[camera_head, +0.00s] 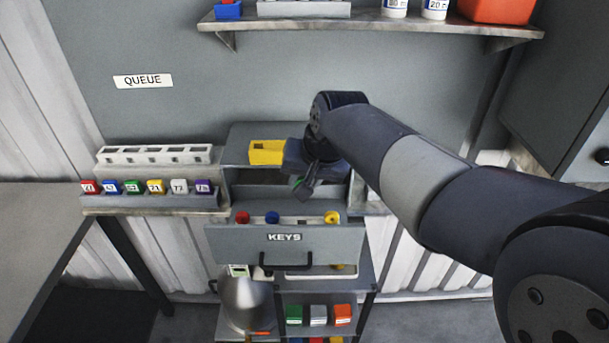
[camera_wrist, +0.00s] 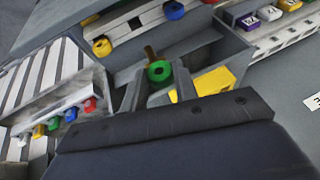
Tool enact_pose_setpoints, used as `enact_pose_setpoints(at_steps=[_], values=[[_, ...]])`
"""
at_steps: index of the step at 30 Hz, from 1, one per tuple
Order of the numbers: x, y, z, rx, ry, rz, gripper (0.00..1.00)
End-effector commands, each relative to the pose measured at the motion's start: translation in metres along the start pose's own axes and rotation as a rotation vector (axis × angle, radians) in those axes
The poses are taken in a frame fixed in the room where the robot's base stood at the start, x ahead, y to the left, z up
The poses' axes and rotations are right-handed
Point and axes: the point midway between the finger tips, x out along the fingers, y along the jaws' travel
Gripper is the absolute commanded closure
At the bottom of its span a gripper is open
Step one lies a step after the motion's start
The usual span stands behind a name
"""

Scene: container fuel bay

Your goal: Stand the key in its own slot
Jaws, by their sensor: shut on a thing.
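My gripper (camera_wrist: 160,82) is shut on a green key (camera_wrist: 158,71), held by its round green head, with a brownish shaft (camera_wrist: 150,52) pointing away from the jaws. Red (camera_head: 242,217), blue (camera_head: 272,218) and yellow (camera_head: 331,217) round heads stand in the drawer. The wrist view also shows the yellow (camera_wrist: 102,46) and blue (camera_wrist: 173,10) heads.
A yellow open box (camera_head: 267,146) sits on the cabinet top beside my gripper. Left, a white slotted rack (camera_head: 155,155) stands behind a row of numbered coloured tags (camera_head: 155,187). A shelf (camera_head: 370,23) with bottles hangs above. A silver vessel (camera_head: 246,300) is below the drawer.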

Motion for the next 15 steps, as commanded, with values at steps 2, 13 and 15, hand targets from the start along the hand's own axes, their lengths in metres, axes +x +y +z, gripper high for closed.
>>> enact_pose_setpoints(at_steps=[2, 13, 15], values=[[0.011, 0.003, 0.005, 0.0, -0.001, 0.0, 0.94], [0.043, 0.012, 0.018, 0.0, 0.0, 0.0, 0.94], [0.047, 0.013, 0.019, 0.0, 0.0, 0.0, 0.94]])
